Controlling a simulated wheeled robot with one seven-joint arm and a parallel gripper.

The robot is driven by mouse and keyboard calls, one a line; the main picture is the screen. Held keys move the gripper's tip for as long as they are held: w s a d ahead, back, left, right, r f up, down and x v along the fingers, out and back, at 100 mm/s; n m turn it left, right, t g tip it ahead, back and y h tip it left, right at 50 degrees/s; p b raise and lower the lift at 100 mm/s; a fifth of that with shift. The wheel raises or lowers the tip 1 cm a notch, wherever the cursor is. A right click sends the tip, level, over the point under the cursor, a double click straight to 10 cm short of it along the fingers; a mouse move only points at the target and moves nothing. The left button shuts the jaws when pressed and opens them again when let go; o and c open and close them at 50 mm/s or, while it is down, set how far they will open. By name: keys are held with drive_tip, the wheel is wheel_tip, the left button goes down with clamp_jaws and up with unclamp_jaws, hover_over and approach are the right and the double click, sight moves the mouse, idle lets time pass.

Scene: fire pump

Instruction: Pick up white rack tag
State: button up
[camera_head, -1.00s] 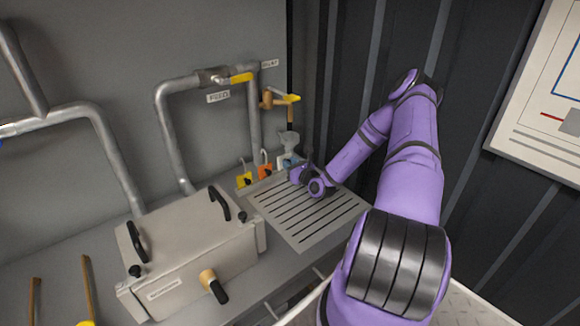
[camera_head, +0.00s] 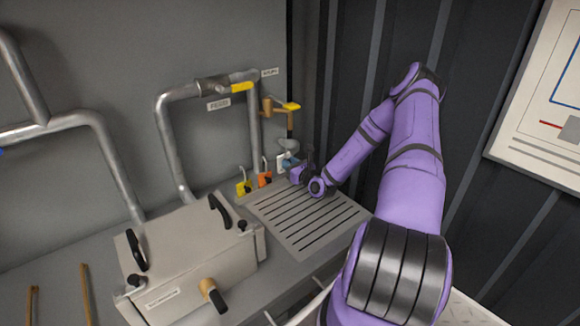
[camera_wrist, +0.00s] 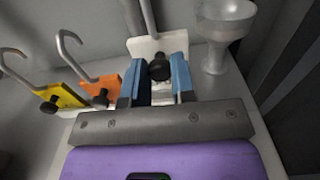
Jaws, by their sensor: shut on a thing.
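The white rack tag (camera_wrist: 150,47) is in the upper middle of the wrist view, with a dark knob on its front and a grey rod rising above it. My gripper (camera_wrist: 162,72) has its two blue-padded fingers on either side of the knob and is shut on the tag. In the head view my gripper (camera_head: 292,165) is at the back end of the slotted rack, and the white tag (camera_head: 281,161) shows as a small pale patch beside it. The lower part of the tag is hidden between the fingers.
An orange tag (camera_wrist: 103,85) and a yellow tag (camera_wrist: 60,97) with hooks stand left of my gripper. A pale funnel-shaped cup (camera_wrist: 222,35) stands close on the right. The slotted panel (camera_head: 305,220) is clear. Pipes with a yellow-handled valve (camera_head: 241,87) rise behind.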

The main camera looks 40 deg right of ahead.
drive_tip(key=s+r, duration=0.4)
drive_tip(key=s, duration=0.6)
drive_tip(key=shift+a, duration=0.3)
